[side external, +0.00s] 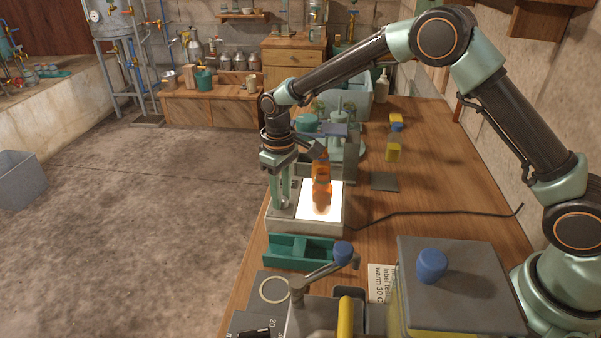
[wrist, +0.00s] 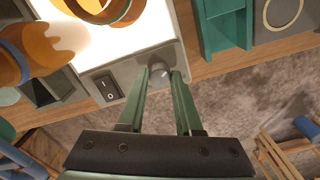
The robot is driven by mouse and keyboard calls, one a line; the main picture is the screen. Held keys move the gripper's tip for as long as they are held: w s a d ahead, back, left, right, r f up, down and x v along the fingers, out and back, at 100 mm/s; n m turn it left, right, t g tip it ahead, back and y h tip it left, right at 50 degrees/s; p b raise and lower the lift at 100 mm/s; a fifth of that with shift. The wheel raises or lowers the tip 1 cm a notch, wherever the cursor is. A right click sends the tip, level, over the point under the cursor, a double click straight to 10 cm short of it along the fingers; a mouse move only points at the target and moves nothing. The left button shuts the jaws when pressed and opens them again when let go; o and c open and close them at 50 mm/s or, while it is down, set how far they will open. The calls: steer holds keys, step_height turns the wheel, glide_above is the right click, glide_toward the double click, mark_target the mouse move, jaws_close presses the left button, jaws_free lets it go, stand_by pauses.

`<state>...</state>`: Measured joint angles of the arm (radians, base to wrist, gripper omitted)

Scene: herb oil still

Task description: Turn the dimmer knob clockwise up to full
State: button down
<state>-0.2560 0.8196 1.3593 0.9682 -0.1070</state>
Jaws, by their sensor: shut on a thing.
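The dimmer knob (wrist: 161,74) is a small grey knob with a pale mark, on the front edge of a light box. My gripper (wrist: 165,76) is shut on it, one green finger on each side, in the wrist view. In the side external view my gripper (side external: 284,204) points down at the left part of the light box (side external: 318,228), and the knob is hidden there. The box's panel glows bright white. An amber bottle (side external: 321,186) stands on the panel. A black rocker switch (wrist: 107,86) sits beside the knob.
A green divided tray (side external: 300,251) lies in front of the light box. A crank with a blue knob (side external: 343,252) is nearer the camera. A black cable (side external: 430,214) crosses the bench to the right. The bench edge is close to my gripper.

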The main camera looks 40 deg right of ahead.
mark_target(284, 199)
steer(key=m, duration=0.6)
steer(key=shift+d+m, duration=0.2)
steer(key=shift+m, duration=0.2)
stand_by(0.4)
steer(key=c, duration=0.6)
jaws_free()
steer(key=shift+a, duration=0.1)
steer(key=shift+r, duration=0.3)
step_height(284, 199, up, 11)
steer(key=shift+s+r, duration=0.15)
steer(key=shift+r, duration=0.05)
